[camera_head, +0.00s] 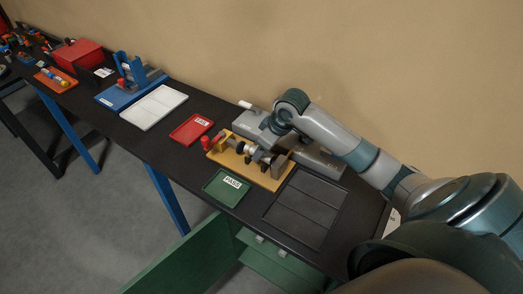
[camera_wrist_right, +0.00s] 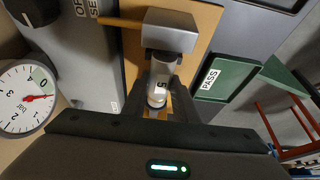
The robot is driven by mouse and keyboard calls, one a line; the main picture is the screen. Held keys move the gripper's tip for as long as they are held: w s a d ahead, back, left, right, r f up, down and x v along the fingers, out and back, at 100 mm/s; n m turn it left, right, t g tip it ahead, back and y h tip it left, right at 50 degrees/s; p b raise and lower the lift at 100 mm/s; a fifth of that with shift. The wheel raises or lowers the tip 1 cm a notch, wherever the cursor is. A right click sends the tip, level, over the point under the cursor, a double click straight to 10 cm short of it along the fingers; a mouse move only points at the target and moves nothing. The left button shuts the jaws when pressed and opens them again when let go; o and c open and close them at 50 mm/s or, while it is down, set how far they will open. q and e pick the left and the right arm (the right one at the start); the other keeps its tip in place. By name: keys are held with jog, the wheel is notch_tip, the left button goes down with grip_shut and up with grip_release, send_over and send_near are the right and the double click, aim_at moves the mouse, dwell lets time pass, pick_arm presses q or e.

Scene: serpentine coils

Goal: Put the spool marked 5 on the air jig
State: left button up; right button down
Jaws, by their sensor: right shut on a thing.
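The air jig (camera_head: 278,183) is a yellow-orange plate with metal fittings and a red part, lying on the dark bench in the head view. Its tan plate (camera_wrist_right: 205,20) and a grey metal block (camera_wrist_right: 170,31) show in the right wrist view. My right gripper (camera_wrist_right: 160,92) is shut on a pale metallic spool marked 5 (camera_wrist_right: 161,72), over the jig plate. The spool's far end is close to the grey block; I cannot tell if they touch. In the head view the gripper is small and partly hidden by its own wrist. My left gripper is out of view.
A green PASS tray (camera_head: 227,188) and a red FAIL tray (camera_head: 190,130) lie near the jig. A dark divided tray (camera_head: 305,208) is at its right. A white tray (camera_head: 153,107) and blue fixture (camera_head: 124,93) stand farther left. A round pressure gauge (camera_wrist_right: 27,97) shows in the wrist view.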

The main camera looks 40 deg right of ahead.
jog(key=shift+f, duration=0.65)
jog(key=c, duration=1.3)
grip_release()
jog(key=shift+c, duration=0.2)
jog(key=shift+r, duration=0.1)
jog(key=shift+s+d+r, duration=0.15)
jog(key=shift+s+r, duration=0.05)
jog(key=shift+r, duration=0.35)
jog(key=b+v, duration=0.4)
jog(key=v, duration=1.2)
jog(key=shift+s+b, duration=0.2)
jog(key=shift+b, duration=0.1)
